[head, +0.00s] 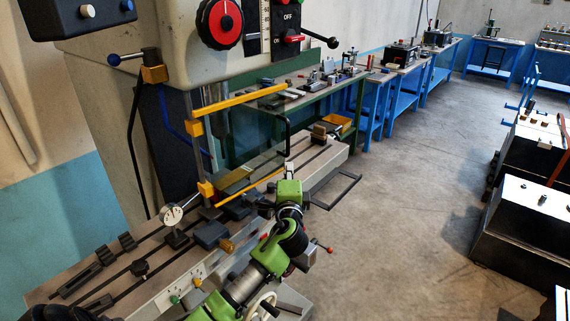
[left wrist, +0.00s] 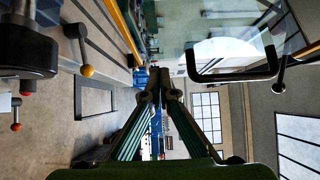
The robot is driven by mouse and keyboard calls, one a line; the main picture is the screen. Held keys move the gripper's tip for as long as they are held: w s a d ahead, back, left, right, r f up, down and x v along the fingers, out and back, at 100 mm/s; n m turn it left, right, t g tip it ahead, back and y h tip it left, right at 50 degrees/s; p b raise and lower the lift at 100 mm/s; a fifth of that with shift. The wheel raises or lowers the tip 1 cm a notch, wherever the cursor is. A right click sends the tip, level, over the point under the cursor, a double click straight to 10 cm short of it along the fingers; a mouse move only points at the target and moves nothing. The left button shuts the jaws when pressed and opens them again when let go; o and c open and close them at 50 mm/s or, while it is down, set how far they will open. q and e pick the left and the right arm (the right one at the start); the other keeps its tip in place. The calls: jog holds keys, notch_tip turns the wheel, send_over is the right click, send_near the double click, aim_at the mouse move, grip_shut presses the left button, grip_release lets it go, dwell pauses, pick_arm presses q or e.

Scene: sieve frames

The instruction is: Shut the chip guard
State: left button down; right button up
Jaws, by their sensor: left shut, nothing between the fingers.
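The chip guard is a clear panel (head: 245,140) between yellow bars, hung on an upright post (head: 197,150) at the milling machine. It stretches rightward from the post over the machine table. Its black handle (head: 287,137) is at the free right edge. In the left wrist view the handle (left wrist: 232,77) is a dark U shape, upper right of the fingers and apart from them. My left gripper (head: 289,188) is below the handle in the head view, its fingers hard to make out there. In the left wrist view its fingers (left wrist: 158,85) are together and empty. My right gripper is not in view.
The grey machine table (head: 310,165) carries a dial gauge (head: 172,216) and dark clamps. A crank frame (head: 337,190) sticks out at its right. Workbenches (head: 400,70) line the back wall. Dark machines (head: 530,225) stand at right. The floor between is clear.

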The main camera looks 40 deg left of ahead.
aim_at(279, 163)
pick_arm(q)
jog(key=shift+a, duration=0.8)
jog(key=shift+w, duration=0.1)
jog(key=a, duration=0.1)
jog(key=w+a, duration=0.1)
jog(key=shift+w+a, duration=0.1)
jog(key=shift+a, duration=0.3)
